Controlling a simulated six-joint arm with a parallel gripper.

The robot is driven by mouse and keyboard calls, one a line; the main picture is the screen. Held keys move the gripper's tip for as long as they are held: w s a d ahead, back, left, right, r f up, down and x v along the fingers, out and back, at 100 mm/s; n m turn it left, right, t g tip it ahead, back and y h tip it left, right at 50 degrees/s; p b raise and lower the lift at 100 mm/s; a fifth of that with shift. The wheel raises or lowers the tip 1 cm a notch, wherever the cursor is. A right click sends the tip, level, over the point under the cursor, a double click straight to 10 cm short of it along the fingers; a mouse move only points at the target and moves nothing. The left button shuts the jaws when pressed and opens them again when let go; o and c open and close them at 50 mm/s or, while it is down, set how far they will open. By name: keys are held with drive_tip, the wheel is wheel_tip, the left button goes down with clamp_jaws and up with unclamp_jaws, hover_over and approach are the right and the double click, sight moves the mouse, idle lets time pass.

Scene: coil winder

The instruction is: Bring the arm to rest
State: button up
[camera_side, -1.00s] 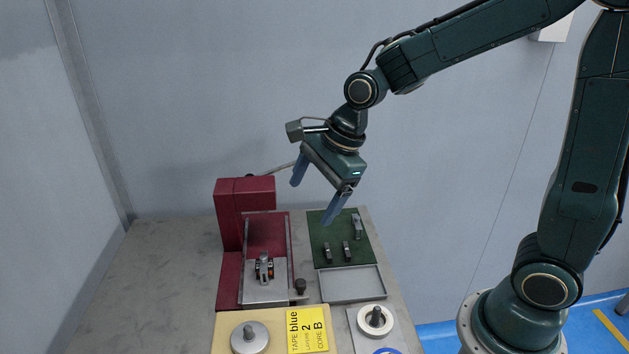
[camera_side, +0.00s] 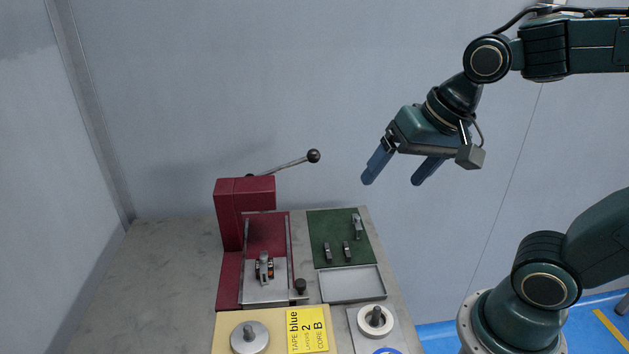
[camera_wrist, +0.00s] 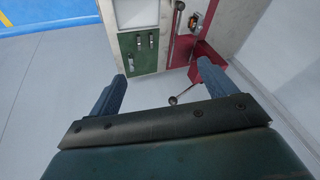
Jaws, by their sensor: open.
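My gripper (camera_side: 397,176) is open and empty, with its two blue fingers spread. It hangs in the air above and to the right of the bench, touching nothing. In the wrist view its fingers (camera_wrist: 160,88) frame the floor and the bench edge. The red winder (camera_side: 228,212) stands on the bench, with a lever ending in a black knob (camera_side: 313,156) that rises to the right. A coil core with dark and orange parts (camera_side: 264,267) sits on the winder's plate. It also shows in the wrist view (camera_wrist: 194,22).
The green mat (camera_side: 336,232) holds several small dark cores. An empty grey tray (camera_side: 352,284) lies in front of it. A yellow card (camera_side: 307,330) reads TAPE blue, LAYERS 2, CORE B. Tape rolls stand on spindles at the front. The air around my gripper is clear.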

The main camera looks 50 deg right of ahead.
drive_tip(key=s+d+n, duration=0.1)
drive_tip(key=s+n, duration=0.5)
drive_tip(key=shift+d+r+h, duration=0.15)
drive_tip(key=shift+d+h, duration=0.15)
